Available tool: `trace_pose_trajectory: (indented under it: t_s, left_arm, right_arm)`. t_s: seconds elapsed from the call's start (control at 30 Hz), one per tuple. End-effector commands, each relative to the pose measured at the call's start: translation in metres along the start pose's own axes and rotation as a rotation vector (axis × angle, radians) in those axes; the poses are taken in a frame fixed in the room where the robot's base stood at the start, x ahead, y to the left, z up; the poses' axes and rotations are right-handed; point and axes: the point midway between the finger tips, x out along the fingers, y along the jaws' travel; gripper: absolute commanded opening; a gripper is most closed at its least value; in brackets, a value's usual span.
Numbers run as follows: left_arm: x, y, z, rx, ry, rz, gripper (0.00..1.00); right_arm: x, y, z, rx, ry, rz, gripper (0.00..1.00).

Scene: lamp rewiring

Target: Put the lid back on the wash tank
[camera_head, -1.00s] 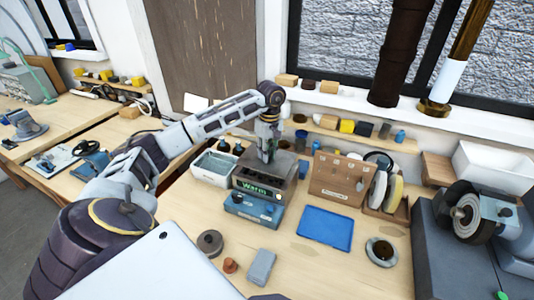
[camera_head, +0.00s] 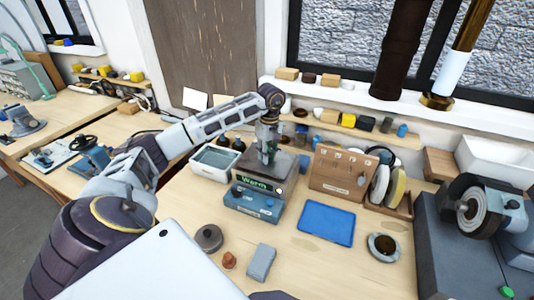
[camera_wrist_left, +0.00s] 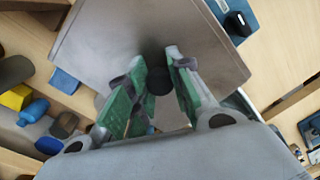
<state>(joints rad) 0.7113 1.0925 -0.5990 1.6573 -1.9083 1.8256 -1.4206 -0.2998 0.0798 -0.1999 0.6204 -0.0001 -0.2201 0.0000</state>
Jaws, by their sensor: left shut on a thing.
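The wash tank (camera_head: 256,187) is a box with a lit green "Warm" label on its front, standing mid-bench in the head view. Its flat grey lid (camera_head: 284,165) is at the tank's top; I cannot tell whether it sits fully flush. My left gripper (camera_head: 268,154) points down over the lid, shut on its dark knob. In the left wrist view the lid (camera_wrist_left: 210,45) spreads below the green-padded fingers (camera_wrist_left: 155,85), with the knob (camera_wrist_left: 158,80) between them. The lid hides the tank's inside. My right gripper is not in view.
A white-rimmed tray (camera_head: 214,163) stands left of the tank, and a blue unit (camera_head: 252,203) in front. A wooden tool board (camera_head: 340,174) and a blue mat (camera_head: 326,223) are to the right. A grey block (camera_head: 261,262) and a round dark pot (camera_head: 208,238) lie nearer.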

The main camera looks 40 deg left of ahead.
Motion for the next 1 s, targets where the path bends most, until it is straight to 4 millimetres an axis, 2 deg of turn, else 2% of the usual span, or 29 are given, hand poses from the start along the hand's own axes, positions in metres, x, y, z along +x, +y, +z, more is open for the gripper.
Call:
trace_pose_trajectory:
  t_s: [1.0]
  left_arm:
    - [0.0071,0.0005,-0.0002,0.0,0.0,0.0,0.0]
  right_arm:
    - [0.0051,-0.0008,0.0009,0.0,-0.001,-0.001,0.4]
